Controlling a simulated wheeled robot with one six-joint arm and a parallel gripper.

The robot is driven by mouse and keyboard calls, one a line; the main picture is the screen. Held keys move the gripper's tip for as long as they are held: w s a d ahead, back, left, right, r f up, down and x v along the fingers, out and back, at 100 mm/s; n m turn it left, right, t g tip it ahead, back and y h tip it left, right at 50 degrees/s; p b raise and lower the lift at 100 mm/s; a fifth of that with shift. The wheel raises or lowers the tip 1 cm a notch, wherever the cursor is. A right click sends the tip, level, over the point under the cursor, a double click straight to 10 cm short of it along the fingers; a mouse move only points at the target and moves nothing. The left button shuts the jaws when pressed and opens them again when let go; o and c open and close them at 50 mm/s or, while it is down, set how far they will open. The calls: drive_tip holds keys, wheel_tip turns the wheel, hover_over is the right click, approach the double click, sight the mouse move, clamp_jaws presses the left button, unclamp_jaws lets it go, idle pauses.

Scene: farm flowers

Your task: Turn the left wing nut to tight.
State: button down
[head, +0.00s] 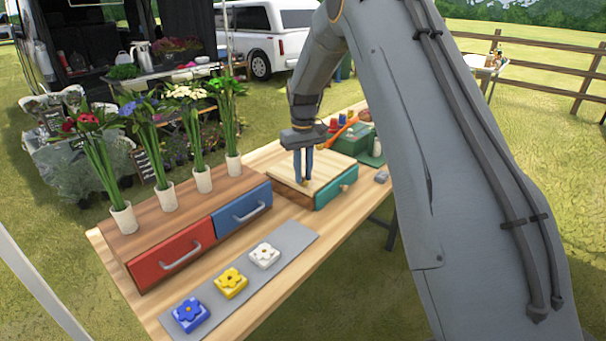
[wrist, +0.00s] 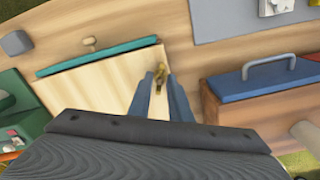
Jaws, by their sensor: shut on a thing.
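A pale wooden board (head: 318,165) with a teal front (head: 336,188) lies on the table, and it also shows in the wrist view (wrist: 95,84). A small brass wing nut (wrist: 161,71) stands near the board's edge in the wrist view. My gripper (head: 303,180) points down onto the board, its two blue-grey fingers closed around the wing nut, as the wrist view of the gripper (wrist: 160,82) shows. The fingers hide part of the nut, and its tightness cannot be read. No second wing nut is clearly visible.
A wooden cabinet with red (head: 166,256) and blue (head: 241,210) drawers stands at left, with several potted flowers on it. A grey mat (head: 212,303) holds flower blocks in front. A green box (head: 352,141) stands behind the board.

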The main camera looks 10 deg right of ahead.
drive_tip(key=m, duration=0.4)
drive_tip(key=shift+w+r+m, duration=0.2)
drive_tip(key=shift+r+m, duration=0.05)
drive_tip(key=shift+m, duration=0.05)
drive_tip(key=m, duration=0.3)
drive_tip(key=shift+m+b, duration=0.3)
drive_tip(key=m, duration=1.9)
drive_tip(key=shift+b, duration=0.3)
drive_tip(key=shift+m, duration=2.1)
